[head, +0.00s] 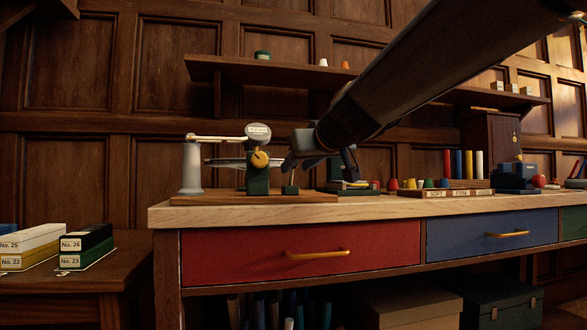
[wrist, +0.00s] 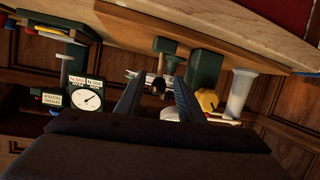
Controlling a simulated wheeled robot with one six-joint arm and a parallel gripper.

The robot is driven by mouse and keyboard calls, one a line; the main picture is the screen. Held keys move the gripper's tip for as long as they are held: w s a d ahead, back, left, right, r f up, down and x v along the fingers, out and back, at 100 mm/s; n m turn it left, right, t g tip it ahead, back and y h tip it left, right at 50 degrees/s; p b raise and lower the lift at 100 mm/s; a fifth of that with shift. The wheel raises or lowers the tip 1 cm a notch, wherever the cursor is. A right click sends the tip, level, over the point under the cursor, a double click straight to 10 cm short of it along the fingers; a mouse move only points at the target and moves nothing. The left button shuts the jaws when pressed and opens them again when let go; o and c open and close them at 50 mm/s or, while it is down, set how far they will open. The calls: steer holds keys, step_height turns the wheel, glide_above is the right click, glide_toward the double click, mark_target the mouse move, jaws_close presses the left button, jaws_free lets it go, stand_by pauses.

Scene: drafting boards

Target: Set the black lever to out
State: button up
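A device on a wooden base (head: 240,199) has a green post (head: 258,178) with a yellow knob (head: 260,159), a pale disc above it and a white post (head: 191,168) at its left. In the wrist view the yellow knob (wrist: 208,101) and white post (wrist: 240,92) are right of my fingers. A black round knob (wrist: 158,86), seemingly the black lever's end, shows between the fingers; its setting cannot be read. In the head view my gripper hides that spot. My gripper (head: 290,161) is at the device's right side, and in the wrist view (wrist: 158,80) its fingers are apart. I cannot see contact.
A dial gauge (wrist: 88,98) with label plates is left of my fingers in the wrist view. On the bench (head: 370,208) to the right are coloured cones, a labelled tray (head: 445,193) and upright coloured bars. A shelf (head: 225,68) runs above. Labelled boxes (head: 85,246) sit at left.

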steer(key=v, duration=0.3)
steer(key=shift+s+d, duration=0.1)
steer(key=shift+s, duration=0.2)
steer(key=s+a+f+n+g+p, duration=0.1)
steer(key=s+a+f+g, duration=0.35)
steer(key=s+f, duration=0.6)
steer(key=s+a+f+g, duration=0.45)
steer(key=s+f, duration=0.35)
steer(key=f, duration=0.5)
steer(key=s+d+f+g+h, duration=0.2)
steer(key=s+f, duration=0.6)
steer(key=s, duration=0.2)
steer(key=s+d+f+g+h, duration=0.2)
steer(key=s+d+f+g, duration=0.1)
steer(key=s+f, duration=0.6)
steer(key=d+r+m+p, duration=0.2)
steer(key=d+r+p, duration=0.4)
steer(key=r+p, duration=0.4)
steer(key=d+r+m+h+p, duration=0.1)
steer(key=d+r+p, duration=0.6)
steer(key=p, duration=0.9)
steer(key=s+d+r+m+p, duration=0.1)
steer(key=d+r+m+p, duration=0.2)
steer(key=d+r+p, duration=0.4)
step_height(320, 180, up, 6)
steer(key=p, duration=0.5)
steer(key=shift+d+m+p, duration=0.25)
steer(key=shift+m+p, duration=0.05)
steer(key=shift+p, duration=0.1)
